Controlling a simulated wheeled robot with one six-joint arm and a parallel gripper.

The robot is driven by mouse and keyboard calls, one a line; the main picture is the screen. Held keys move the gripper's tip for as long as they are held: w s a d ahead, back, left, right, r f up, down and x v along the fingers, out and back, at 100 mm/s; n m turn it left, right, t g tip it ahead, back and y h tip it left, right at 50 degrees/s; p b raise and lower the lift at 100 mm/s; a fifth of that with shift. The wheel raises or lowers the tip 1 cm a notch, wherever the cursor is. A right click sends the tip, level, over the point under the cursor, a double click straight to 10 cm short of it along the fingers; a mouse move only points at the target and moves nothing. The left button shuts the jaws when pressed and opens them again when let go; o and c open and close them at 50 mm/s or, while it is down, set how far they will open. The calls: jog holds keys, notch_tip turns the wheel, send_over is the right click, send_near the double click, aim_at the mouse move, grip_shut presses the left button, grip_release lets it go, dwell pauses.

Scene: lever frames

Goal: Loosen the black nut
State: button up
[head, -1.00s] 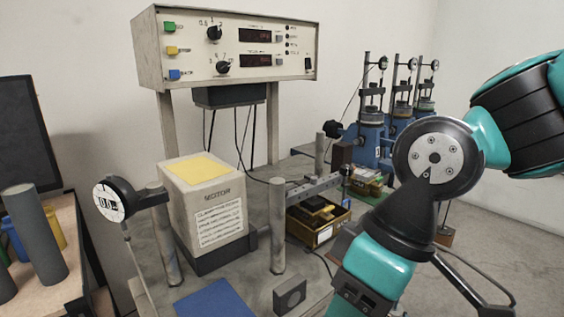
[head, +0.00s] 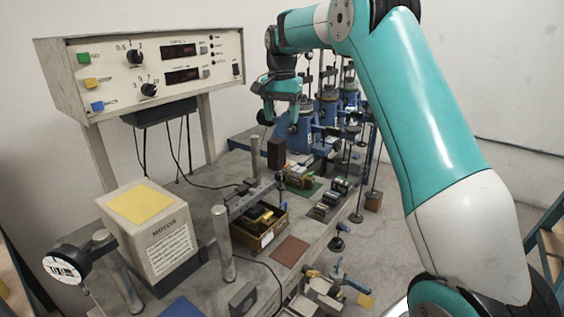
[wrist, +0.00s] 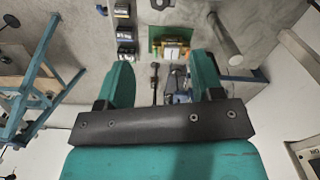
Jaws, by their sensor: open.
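A round black knob (head: 265,118), likely the black nut, shows at the left side of the nearest blue lever frame (head: 298,135) in the head view. My gripper (head: 281,113) is open, fingers pointing down, just above and in front of that frame; it overlaps the knob in the picture, and I cannot tell whether they touch. In the wrist view my two teal fingers (wrist: 161,85) stand wide apart with nothing held. Between them, farther off, a thin dark rod with a black head (wrist: 154,72) and grey-blue parts show; I cannot tell whether this is the nut.
A brass block on a green mat (wrist: 172,45) lies beyond the fingers in the wrist view. A grey post (wrist: 224,38) stands to its right. The bench also holds a motor box (head: 148,235), a yellow tray (head: 262,236) and a control panel (head: 150,65) at left.

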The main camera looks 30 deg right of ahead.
aim_at(282, 172)
notch_tip(282, 172, down, 17)
jog(key=p, duration=0.4)
jog(key=shift+f, duration=0.1)
jog(key=shift+c, duration=0.4)
jog(key=c, duration=0.9)
jog(key=shift+o, duration=0.2)
